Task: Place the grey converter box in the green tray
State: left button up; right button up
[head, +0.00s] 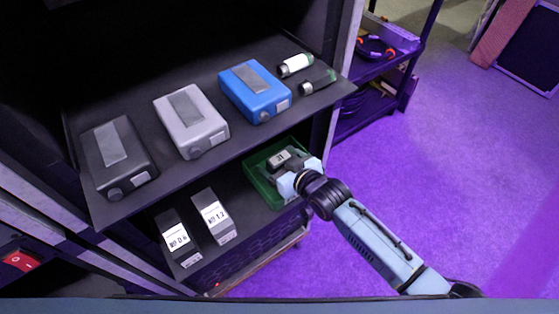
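A light grey box (190,120) with a darker top panel lies on the upper shelf, between a black box and a blue box. It is the clearest match for the grey converter box. The green tray (256,175) stands on the lower shelf at its right end. My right gripper (287,165) reaches into the tray from the right, pointing left. A small dark grey piece with a white label (279,158) shows at its fingertips, inside the tray. The fingers are partly hidden, so I cannot tell whether they grip it. My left gripper is out of view.
The upper shelf (140,205) also holds the black box (118,157), the blue box (255,91) and two small cylinders (296,65) (318,81). The upper shelf overhangs the lower one. Purple-lit floor is clear at right.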

jog(key=shift+o, duration=0.8)
jog(key=shift+r, duration=0.3)
jog(key=p+v, duration=0.2)
jog(key=v, duration=0.8)
jog(key=shift+s+d+p, duration=0.1)
jog(key=shift+s+p, duration=0.1)
jog(key=shift+p, duration=0.15)
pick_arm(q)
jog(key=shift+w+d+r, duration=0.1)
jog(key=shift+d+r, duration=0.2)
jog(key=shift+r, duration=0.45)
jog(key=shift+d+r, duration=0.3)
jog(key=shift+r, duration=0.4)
pick_arm(e)
jog(key=shift+v, duration=0.75)
